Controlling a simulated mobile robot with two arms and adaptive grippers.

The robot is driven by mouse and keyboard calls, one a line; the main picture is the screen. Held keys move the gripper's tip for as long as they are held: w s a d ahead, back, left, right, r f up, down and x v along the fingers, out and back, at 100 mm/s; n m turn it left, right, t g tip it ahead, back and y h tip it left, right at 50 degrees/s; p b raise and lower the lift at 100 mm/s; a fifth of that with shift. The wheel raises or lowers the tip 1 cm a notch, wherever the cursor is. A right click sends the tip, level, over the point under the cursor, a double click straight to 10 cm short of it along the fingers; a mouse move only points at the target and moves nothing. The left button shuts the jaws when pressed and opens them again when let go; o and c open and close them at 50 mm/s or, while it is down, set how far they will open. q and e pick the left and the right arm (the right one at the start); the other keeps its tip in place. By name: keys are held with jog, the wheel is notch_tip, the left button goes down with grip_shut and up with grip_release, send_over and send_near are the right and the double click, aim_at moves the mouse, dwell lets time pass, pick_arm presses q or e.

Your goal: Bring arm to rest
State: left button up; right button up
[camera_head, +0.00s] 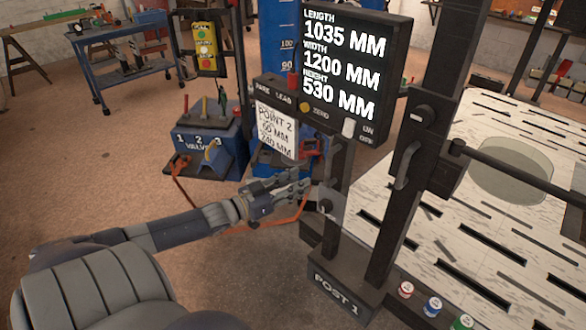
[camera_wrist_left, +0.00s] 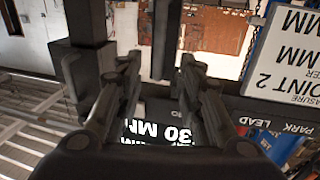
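My left arm (camera_head: 180,230) reaches in from the lower left of the head view. Its left gripper (camera_head: 303,182) is in front of the dark post, below the measurement display (camera_head: 343,62). In the left wrist view the two fingers of the left gripper (camera_wrist_left: 158,68) stand apart with nothing held between them. The head view does not show clearly whether the gripper touches the post. My right gripper is not in view.
The POINT 2 card (camera_head: 276,131) hangs close above the gripper. The dark POST 1 base (camera_head: 338,288) and slotted white table (camera_head: 500,180) lie to the right. A blue valve box (camera_head: 222,150) with orange hoses stands behind. Open floor (camera_head: 70,160) lies left.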

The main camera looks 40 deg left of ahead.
pick_arm(q)
jog(key=shift+s, duration=0.25)
dwell(0.4)
jog(key=s+a+f+n+g+y, duration=0.15)
jog(key=s+f, duration=0.35)
jog(key=f, duration=0.6)
jog(key=s+f+g+y, duration=0.25)
jog(key=s+f, duration=0.25)
jog(key=f, duration=0.6)
jog(key=s+f+n+g+y, duration=0.1)
jog(key=s+f+g, duration=0.3)
jog(key=f, duration=0.7)
jog(key=s+d+f+g, duration=0.3)
jog(key=s+d+f, duration=0.5)
jog(key=s+f, duration=0.5)
jog(key=s+d+f+m+g, duration=0.1)
jog(key=s+d+f+g, duration=0.1)
jog(key=s+d+f, duration=0.2)
jog(key=s+d+f+m+g+h, duration=0.1)
jog(key=s+d+f+g, duration=0.2)
jog(key=s+d, duration=0.8)
jog(key=shift+s+f+g, duration=0.3)
jog(key=shift+s+f, duration=0.3)
jog(key=shift+s, duration=0.6)
